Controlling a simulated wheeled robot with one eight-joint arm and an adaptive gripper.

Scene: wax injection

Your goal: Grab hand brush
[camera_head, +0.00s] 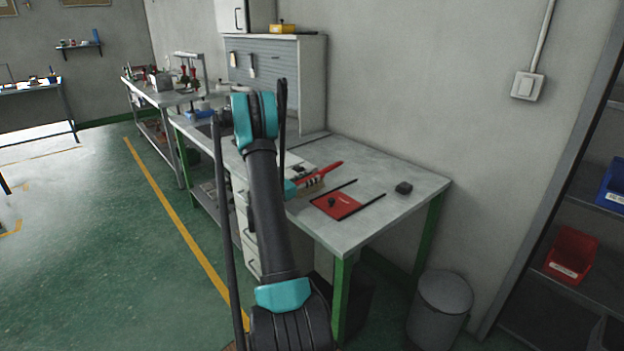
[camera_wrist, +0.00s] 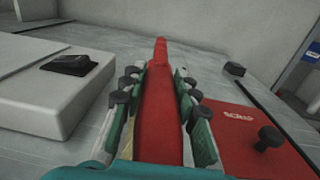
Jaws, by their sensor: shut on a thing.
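The hand brush (camera_wrist: 159,122) has a long red handle that runs away from the camera between my gripper's fingers in the wrist view. My gripper (camera_wrist: 158,90) is shut on it, with one green-backed finger along each side. In the head view, the red handle of the brush (camera_head: 331,168) shows above the grey workbench (camera_head: 405,190), pointing to the right. My gripper (camera_head: 312,181) is around it there, partly hidden by my arm. The bristles are mostly hidden. I cannot tell whether the brush touches the bench.
A red plate (camera_head: 335,205) with a black knob lies beside the brush, between black rails. A small black block (camera_head: 404,188) lies to the right. A white box (camera_wrist: 50,85) stands left in the wrist view. A grey bin (camera_head: 441,305) stands by the bench.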

